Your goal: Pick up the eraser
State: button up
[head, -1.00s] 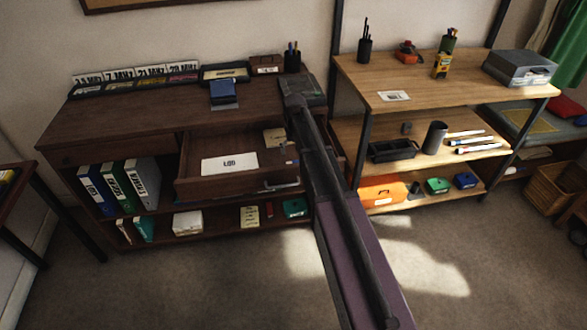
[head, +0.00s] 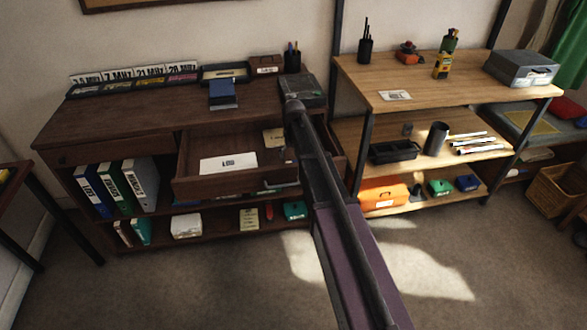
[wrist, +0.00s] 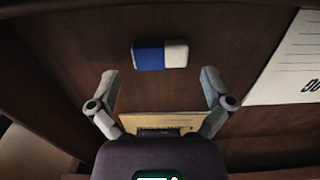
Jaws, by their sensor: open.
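The eraser (wrist: 160,55), half blue and half white, lies on the brown wooden floor of the open drawer in the wrist view. My gripper (wrist: 160,80) is open and empty, its two fingers spread wide. In that view the eraser is just beyond the fingertips, centred between them, and is not touched. In the head view my arm reaches to the open drawer (head: 183,187) of the dark desk, and I cannot make out the eraser or the fingers there.
A white sheet (head: 228,163) lies in the drawer, and it also shows in the wrist view (wrist: 288,65). A tan card (wrist: 160,121) lies between the fingers' bases. The drawer's side walls are close. Light wooden shelves (head: 435,85) stand at the right.

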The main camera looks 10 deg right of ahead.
jog(key=shift+f+b, duration=0.9)
jog(key=shift+f, duration=0.35)
jog(key=c, duration=0.8)
